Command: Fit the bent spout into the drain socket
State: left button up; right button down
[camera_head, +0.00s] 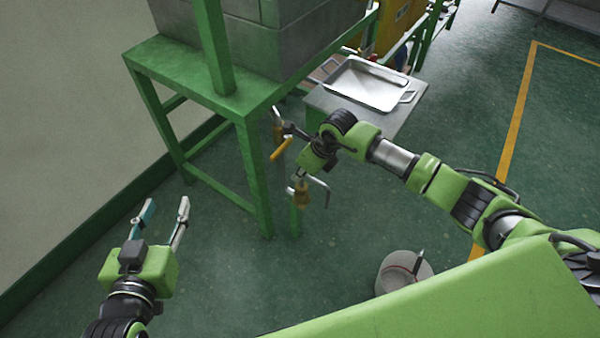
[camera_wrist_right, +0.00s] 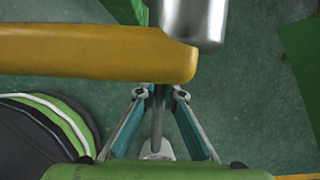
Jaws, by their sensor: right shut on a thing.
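The bent spout (camera_head: 325,187) is a thin grey hooked rod at the middle of the head view, beside a green table leg. My right gripper (camera_head: 299,176) is shut on it; the wrist view shows the fingers (camera_wrist_right: 158,92) closed around a thin grey rod (camera_wrist_right: 158,125). A small brass-coloured piece (camera_head: 302,198) hangs just below the gripper; I cannot tell whether it belongs to the spout. A yellow handle (camera_head: 281,148) is just left of the gripper and crosses the wrist view (camera_wrist_right: 90,54). A metal cylinder (camera_wrist_right: 190,18) is above; I cannot identify the socket surely. My left gripper (camera_head: 165,212) is open and empty.
A green frame table (camera_head: 180,72) carries a grey block structure (camera_head: 262,42). A metal tray (camera_head: 372,86) rests on a grey stand behind my right arm. A round pale container (camera_head: 402,270) stands on the floor at lower right. The floor below the left gripper is clear.

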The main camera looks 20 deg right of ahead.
pick_arm(q)
jog(key=shift+s+f, duration=0.15)
jog(key=shift+f, duration=0.1)
jog(key=shift+s+a+f+g, duration=0.2)
jog(key=shift+s+f+g, duration=0.15)
jog(key=shift+f, duration=0.2)
dwell(1.9)
jog(key=shift+w+r, duration=0.15)
jog(key=shift+r, duration=0.05)
pick_arm(e)
jog(key=shift+f, duration=0.2)
pick_arm(q)
jog(key=shift+w+d+r+t, duration=0.15)
jog(key=shift+w+r+t, duration=0.15)
jog(key=shift+r, duration=0.2)
jog(key=shift+w+d+r+t, duration=0.1)
jog(key=shift+w+r+t, duration=0.15)
jog(key=shift+r, duration=0.25)
jog(key=shift+w+d+r+t+h, duration=0.15)
jog(key=shift+r+t+h, duration=0.15)
jog(key=shift+r, duration=0.2)
pick_arm(e)
jog(key=shift+f, duration=0.25)
pick_arm(q)
jog(key=shift+w+d+r+t+b, duration=0.15)
jog(key=shift+r+t+b, duration=0.2)
jog(key=shift+r, duration=0.2)
pick_arm(e)
jog(key=shift+f, duration=0.15)
